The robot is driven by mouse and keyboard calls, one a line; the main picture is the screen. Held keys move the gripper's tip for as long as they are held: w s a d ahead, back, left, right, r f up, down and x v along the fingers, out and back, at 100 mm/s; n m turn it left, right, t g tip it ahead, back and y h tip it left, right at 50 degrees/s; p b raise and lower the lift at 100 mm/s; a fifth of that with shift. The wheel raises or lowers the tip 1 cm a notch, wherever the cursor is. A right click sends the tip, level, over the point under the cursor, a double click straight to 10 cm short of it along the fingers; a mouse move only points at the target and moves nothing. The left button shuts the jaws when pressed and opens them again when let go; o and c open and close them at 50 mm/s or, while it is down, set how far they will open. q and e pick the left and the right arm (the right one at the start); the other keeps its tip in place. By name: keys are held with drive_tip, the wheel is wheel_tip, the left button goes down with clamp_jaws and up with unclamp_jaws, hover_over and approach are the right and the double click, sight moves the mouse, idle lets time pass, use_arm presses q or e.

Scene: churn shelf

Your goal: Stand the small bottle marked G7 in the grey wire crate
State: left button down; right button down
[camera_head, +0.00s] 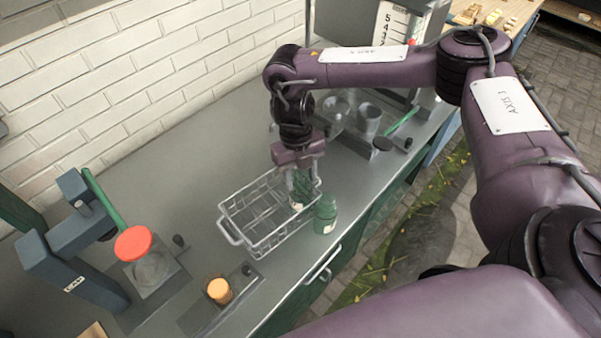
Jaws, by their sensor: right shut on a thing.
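The grey wire crate (231,235) stands on the grey bench top in the middle of the view, with open wire compartments. My right gripper (302,181) points down over the crate's right end and is shut on a small green bottle (300,199) with a pale label. The held bottle looks upright at the right end compartments; I cannot tell whether its base touches the crate floor. Its marking is too small to read. A second green bottle (326,214) stands on the bench just outside the crate, close to the held one. My left gripper is not in view.
A blue-grey press with a green lever and red disc (133,243) stands at the left. An orange-topped jar (220,291) is at the front. Grey cups (369,118) and another lever device stand behind my right gripper.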

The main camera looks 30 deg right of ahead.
drive_tip(key=shift+f, duration=0.25)
drive_tip(key=shift+f+b, duration=0.4)
drive_tip(key=shift+f, duration=0.2)
drive_tip(key=c, duration=0.7)
unclamp_jaws()
drive_tip(key=shift+r, duration=0.1)
drive_tip(key=shift+o, duration=0.2)
drive_tip(key=shift+w+r, duration=0.1)
drive_tip(key=shift+r, duration=0.25)
drive_tip(key=r, duration=0.4)
drive_tip(key=w+r, duration=0.1)
drive_tip(key=r, duration=0.2)
drive_tip(key=shift+b, duration=0.3)
drive_tip(key=shift+f, duration=0.1)
